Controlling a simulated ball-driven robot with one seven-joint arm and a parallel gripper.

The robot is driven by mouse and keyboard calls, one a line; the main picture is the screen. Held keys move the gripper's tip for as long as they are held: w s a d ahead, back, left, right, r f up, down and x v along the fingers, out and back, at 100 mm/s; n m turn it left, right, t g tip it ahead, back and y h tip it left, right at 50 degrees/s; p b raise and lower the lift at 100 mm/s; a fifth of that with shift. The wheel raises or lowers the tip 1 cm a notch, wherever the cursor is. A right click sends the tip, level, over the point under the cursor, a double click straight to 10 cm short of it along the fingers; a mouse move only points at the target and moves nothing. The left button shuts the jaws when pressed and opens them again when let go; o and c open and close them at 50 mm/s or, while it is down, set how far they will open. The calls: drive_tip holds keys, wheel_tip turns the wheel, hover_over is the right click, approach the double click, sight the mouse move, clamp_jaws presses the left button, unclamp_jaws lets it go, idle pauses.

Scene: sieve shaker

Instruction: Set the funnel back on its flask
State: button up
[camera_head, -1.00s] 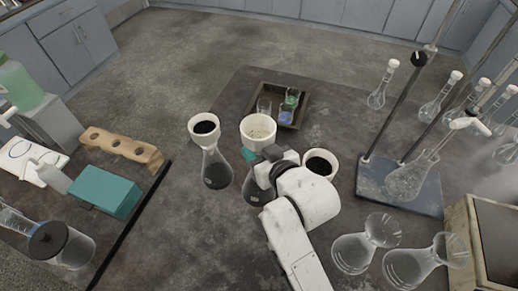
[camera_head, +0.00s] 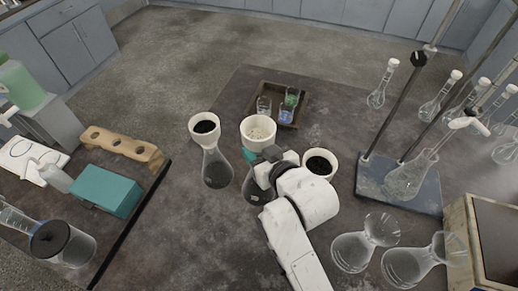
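A white funnel (camera_head: 204,128) with dark contents sits on a clear flask (camera_head: 217,168) at left. A second white funnel (camera_head: 258,131) with pale grains stands beside it, just above my gripper in the picture. A flask (camera_head: 253,191) with dark glass shows below that funnel, partly behind my gripper; I cannot tell whether they touch. A third white funnel (camera_head: 320,164) with dark contents is to the right, its lower part hidden by my arm. My gripper (camera_head: 262,164) is near the middle flask's neck; its fingertips are too hidden to show whether it is open or holds anything.
A dark tray (camera_head: 296,117) with small beakers lies behind the funnels. Glass flasks (camera_head: 355,250) stand at front right. A stand base (camera_head: 420,200) with rods and a flask is at right. A wooden rack (camera_head: 122,146) and teal box (camera_head: 105,190) are at left. The table between them is clear.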

drive_tip(key=shift+f, duration=0.2)
drive_tip(key=shift+f+b, duration=0.35)
drive_tip(key=shift+b, duration=0.05)
drive_tip(key=shift+f+b, duration=0.65)
drive_tip(key=shift+f, duration=0.3)
idle(0.4)
drive_tip(key=shift+f, duration=0.35)
drive_tip(key=shift+f, duration=0.45)
idle(1.4)
drive_tip(key=o, duration=1.4)
drive_tip(key=shift+s, duration=0.1)
